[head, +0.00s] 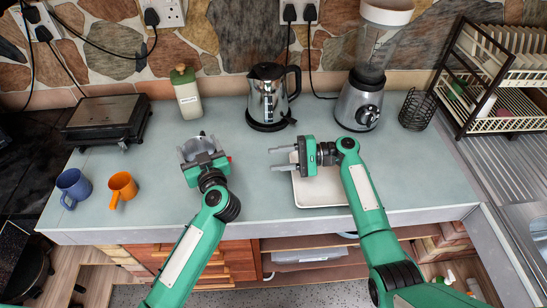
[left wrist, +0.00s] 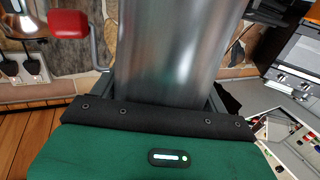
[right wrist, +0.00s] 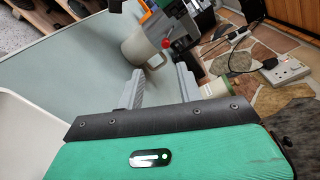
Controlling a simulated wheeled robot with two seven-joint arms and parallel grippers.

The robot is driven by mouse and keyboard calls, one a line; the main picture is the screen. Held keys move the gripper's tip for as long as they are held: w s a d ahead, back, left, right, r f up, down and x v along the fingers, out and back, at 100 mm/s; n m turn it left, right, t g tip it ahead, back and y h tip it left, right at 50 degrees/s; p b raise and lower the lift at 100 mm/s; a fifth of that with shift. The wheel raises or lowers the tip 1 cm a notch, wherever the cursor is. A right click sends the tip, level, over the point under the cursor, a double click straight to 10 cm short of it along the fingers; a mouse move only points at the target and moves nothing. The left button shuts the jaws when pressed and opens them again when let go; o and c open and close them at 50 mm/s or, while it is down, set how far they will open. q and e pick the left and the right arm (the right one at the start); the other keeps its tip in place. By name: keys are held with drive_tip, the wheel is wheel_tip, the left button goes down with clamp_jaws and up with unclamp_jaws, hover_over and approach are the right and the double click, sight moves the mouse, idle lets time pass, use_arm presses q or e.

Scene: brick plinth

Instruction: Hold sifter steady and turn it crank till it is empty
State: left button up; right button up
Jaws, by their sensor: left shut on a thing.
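The sifter (head: 198,148) is a metal cylinder, open at the top, at the left-middle of the counter in the head view. My left gripper (head: 204,162) is shut around its side. In the left wrist view the sifter's steel wall (left wrist: 180,50) fills the space between the fingers. Its crank, with a red knob (left wrist: 68,23), sticks out to the left there. My right gripper (head: 279,160) is open and empty, to the right of the sifter and apart from it, fingers pointing toward it. The sifter's contents and underside cannot be made out.
A white tray (head: 320,196) lies below my right gripper. A kettle (head: 267,95), a canister (head: 187,95) and a blender (head: 363,97) stand behind. A blue mug (head: 72,186), an orange mug (head: 122,187) and a scale (head: 106,118) are left; a dish rack (head: 500,75) is right.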

sight(230, 158)
drive_tip(key=s+a+r+m+t+h, duration=0.2)
drive_tip(key=s+a+m+t+h, duration=0.15)
drive_tip(key=m+t, duration=0.25)
drive_tip(key=shift+y, duration=0.35)
drive_tip(key=x, duration=1.1)
drive_tip(key=shift+a+r, duration=0.15)
drive_tip(key=shift+a, duration=0.1)
clamp_jaws()
